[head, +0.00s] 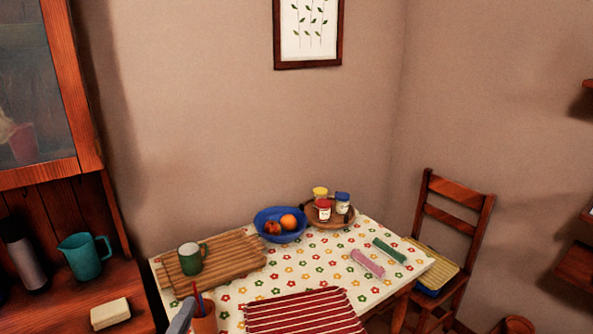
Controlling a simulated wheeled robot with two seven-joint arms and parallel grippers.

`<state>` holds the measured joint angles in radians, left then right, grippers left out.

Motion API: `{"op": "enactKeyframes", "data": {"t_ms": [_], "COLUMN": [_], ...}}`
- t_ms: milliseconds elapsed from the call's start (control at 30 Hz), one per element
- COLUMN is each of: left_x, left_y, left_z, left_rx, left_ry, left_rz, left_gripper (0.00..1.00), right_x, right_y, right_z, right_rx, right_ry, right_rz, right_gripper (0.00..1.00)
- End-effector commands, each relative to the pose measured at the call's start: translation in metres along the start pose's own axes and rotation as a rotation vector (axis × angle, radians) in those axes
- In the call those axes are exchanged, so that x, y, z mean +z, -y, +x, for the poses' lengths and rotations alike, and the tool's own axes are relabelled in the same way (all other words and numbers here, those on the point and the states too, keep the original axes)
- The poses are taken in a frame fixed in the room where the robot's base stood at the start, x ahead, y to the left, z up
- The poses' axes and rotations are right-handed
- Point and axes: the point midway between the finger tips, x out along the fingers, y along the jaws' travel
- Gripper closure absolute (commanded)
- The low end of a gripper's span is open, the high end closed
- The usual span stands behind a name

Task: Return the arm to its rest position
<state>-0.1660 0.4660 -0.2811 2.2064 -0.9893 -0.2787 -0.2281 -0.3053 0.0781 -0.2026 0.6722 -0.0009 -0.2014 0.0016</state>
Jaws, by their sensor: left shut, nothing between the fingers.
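My left gripper (184,315) shows only as a grey tip at the bottom edge, left of centre. It is shut and empty, and the rest of it is out of the picture. In the view it is just left of a terracotta-coloured cup (204,323) holding thin red and blue sticks. I cannot tell how far apart they are. My right gripper is not in view.
A flower-patterned table (235,290) holds a wooden board (235,262) with a green mug (191,259), a blue fruit bowl (268,223), a tray of jars (330,221) and a red striped cloth (303,313). A chair (455,240) stands right; a teal jug (83,257) is on the left cabinet.

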Motion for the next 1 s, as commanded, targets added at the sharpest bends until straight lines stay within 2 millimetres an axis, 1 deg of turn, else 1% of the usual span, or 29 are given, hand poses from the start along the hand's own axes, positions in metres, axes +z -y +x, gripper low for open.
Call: {"op": "enactKeyframes", "data": {"t_ms": [33, 100, 167, 200, 267, 333, 367, 400, 500, 600, 700, 800, 1000], "left_x": [0.013, 0.030, 0.042, 0.048, 0.054, 0.054, 0.052, 0.048, 0.031, 0.013, -0.003, -0.019, -0.048], "left_y": [-0.010, -0.028, -0.046, -0.060, -0.082, -0.107, -0.118, -0.131, -0.158, -0.173, -0.182, -0.187, -0.190], "left_z": [-0.011, -0.029, -0.047, -0.061, -0.086, -0.117, -0.132, -0.152, -0.199, -0.235, -0.264, -0.287, -0.328], "left_rx": [0.040, 0.105, 0.166, 0.212, 0.284, 0.377, 0.419, 0.477, 0.616, 0.726, 0.815, 0.893, 1.032], "left_ry": [0.091, 0.219, 0.326, 0.397, 0.503, 0.622, 0.672, 0.738, 0.879, 0.977, 1.047, 1.104, 1.196], "left_rz": [-0.105, -0.244, -0.361, -0.436, -0.545, -0.667, -0.719, -0.783, -0.920, -1.011, -1.072, -1.123, -1.200], "left_gripper": [1.00, 1.00, 1.00, 1.00, 1.00, 1.00, 1.00, 1.00, 1.00, 1.00, 1.00, 1.00, 1.00], "right_x": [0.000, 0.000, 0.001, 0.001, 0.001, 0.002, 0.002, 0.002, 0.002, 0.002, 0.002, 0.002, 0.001], "right_y": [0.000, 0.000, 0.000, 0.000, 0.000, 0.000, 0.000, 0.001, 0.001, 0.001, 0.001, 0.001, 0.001], "right_z": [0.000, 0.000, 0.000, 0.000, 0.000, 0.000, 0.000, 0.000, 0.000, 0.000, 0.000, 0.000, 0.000], "right_rx": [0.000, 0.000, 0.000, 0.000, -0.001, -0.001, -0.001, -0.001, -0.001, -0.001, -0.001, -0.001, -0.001], "right_ry": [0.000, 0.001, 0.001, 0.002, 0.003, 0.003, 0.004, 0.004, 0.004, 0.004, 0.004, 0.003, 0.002], "right_rz": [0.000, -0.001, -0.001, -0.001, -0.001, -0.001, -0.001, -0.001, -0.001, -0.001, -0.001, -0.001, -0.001], "right_gripper": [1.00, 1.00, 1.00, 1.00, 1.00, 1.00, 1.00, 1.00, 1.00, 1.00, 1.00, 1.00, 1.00]}}
